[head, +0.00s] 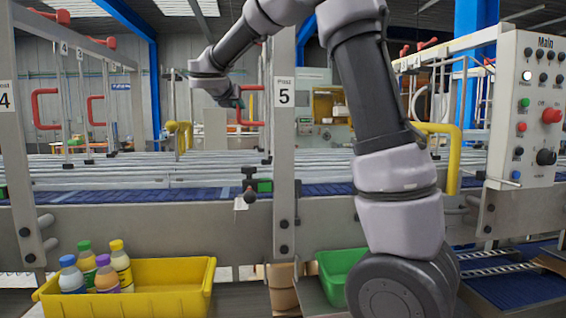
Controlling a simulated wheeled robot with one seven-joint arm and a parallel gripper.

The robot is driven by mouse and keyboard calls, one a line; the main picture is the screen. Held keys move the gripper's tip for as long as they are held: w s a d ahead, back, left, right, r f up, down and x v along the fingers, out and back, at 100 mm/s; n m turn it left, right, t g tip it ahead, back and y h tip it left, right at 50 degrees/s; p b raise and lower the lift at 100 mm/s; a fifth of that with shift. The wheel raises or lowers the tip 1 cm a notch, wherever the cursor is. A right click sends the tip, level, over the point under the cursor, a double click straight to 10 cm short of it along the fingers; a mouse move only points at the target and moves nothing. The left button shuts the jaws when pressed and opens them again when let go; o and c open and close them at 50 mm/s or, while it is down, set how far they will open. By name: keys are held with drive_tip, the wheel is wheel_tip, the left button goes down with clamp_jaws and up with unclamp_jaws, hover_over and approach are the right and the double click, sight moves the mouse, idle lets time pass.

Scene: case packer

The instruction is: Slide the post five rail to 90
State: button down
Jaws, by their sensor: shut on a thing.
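Post five (285,150) is the upright grey post in the middle, with a "5" plate near its top. A red handle (253,88) shows just left of it. My arm reaches over from the right and comes down behind the post. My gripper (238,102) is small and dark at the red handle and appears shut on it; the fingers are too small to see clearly. A dark knob (249,196), a green block (264,186) and a small white tag (240,203) sit low beside the post. I cannot read any scale or rail setting.
Long metal guide rails (130,168) run above a blue belt (150,195). A yellow bin (150,285) with several bottles stands front left, a green bin (338,270) right of post five. A control panel (527,110) is at right. Post four (14,150) stands far left.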

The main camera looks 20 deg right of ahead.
drive_tip(key=shift+s+a, duration=0.15)
drive_tip(key=shift+s, duration=0.6)
drive_tip(key=c, duration=0.6)
unclamp_jaws()
drive_tip(key=shift+c, duration=0.2)
drive_tip(key=v, duration=0.7)
drive_tip(key=shift+s+a, duration=0.1)
